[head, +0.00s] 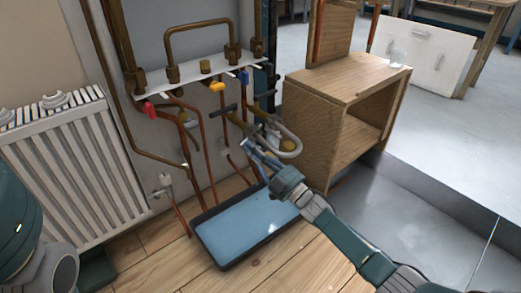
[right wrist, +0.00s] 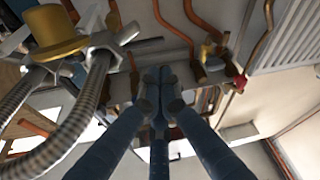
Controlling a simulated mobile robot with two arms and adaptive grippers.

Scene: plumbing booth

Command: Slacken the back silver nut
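Silver nuts join braided hoses to the pipework. In the right wrist view one silver nut (right wrist: 113,36) sits at the upper left, and a hose runs down from it. Another silver nut (right wrist: 38,78) is further left, below a brass cap (right wrist: 57,30). I cannot tell surely which is the back one. In the head view the braided hose (head: 290,141) loops beside the wooden cabinet. My right gripper (head: 254,153) is just below and left of this loop. Its fingertips (right wrist: 158,92) meet, with nothing seen between them, apart from both nuts. My left gripper is out of view.
Copper pipes (head: 203,130) and red, yellow and blue valve handles (head: 217,87) hang from the wall. A tray (head: 207,248) lies on the floor below. A radiator (head: 72,165) is on the left, and a wooden cabinet (head: 308,107) stands close on the right.

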